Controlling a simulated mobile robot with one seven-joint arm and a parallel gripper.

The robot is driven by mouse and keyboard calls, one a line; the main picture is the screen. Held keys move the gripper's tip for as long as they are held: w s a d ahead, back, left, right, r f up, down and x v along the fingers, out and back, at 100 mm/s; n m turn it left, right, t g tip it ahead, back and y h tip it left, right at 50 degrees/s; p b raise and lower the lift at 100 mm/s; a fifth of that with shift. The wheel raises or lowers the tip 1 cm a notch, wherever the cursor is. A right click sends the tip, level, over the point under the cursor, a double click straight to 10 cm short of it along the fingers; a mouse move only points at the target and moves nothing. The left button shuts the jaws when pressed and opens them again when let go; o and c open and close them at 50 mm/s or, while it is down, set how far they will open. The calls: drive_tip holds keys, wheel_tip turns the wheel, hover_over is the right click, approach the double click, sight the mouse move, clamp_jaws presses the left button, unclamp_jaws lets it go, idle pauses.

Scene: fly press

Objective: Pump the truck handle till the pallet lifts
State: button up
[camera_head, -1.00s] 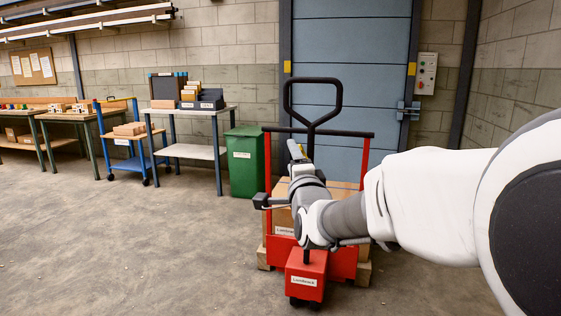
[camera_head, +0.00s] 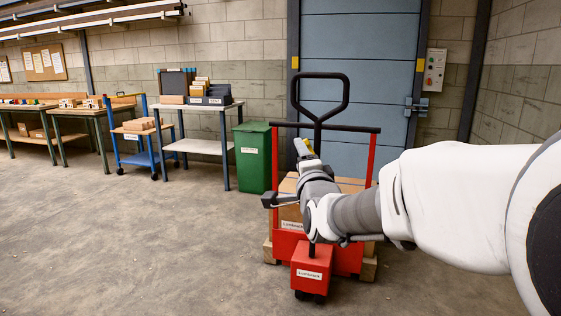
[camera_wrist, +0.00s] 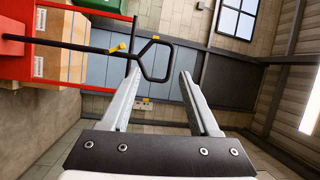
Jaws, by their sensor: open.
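The red pallet truck (camera_head: 312,262) stands ahead, with its black loop handle (camera_head: 346,96) raised upright behind my gripper. A wooden pallet (camera_head: 367,268) with cardboard boxes (camera_head: 290,212) sits at the truck, partly hidden by my arm. My gripper (camera_head: 300,146) is in front of the handle shaft, below the loop. In the wrist view my gripper (camera_wrist: 158,78) is open, with nothing between its fingers. The handle loop (camera_wrist: 168,62) shows beyond the fingertips, and I cannot tell the exact gap. The boxes (camera_wrist: 62,45) are at the upper left there.
A green bin (camera_head: 252,160) stands left of the truck. Further left are a table (camera_head: 205,147) with trays and a blue cart (camera_head: 140,160). A blue door (camera_head: 360,50) is behind the truck. The floor (camera_head: 130,250) at the front left is clear.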

drive_tip(key=s+d+f+n+g+h, duration=0.15)
drive_tip(key=s+f+n+g, duration=0.3)
drive_tip(key=s, duration=0.65)
drive_tip(key=s+d+f+n+g, duration=0.35)
drive_tip(key=s+f+n, duration=0.25)
drive_tip(key=s, duration=0.5)
drive_tip(key=s+d+f+n+g, duration=0.2)
drive_tip(key=s+f+n+g, duration=0.3)
drive_tip(key=s, duration=0.6)
wheel_tip(320, 180, up, 28)
drive_tip(key=p, duration=2.8)
drive_tip(key=shift+s+d+r, duration=0.15)
drive_tip(key=shift+s+r, duration=0.05)
drive_tip(key=shift+r+p, duration=0.25)
drive_tip(key=shift+p, duration=0.05)
drive_tip(key=shift+c, duration=1)
drive_tip(key=shift+w+f, duration=0.1)
drive_tip(key=shift+w, duration=0.05)
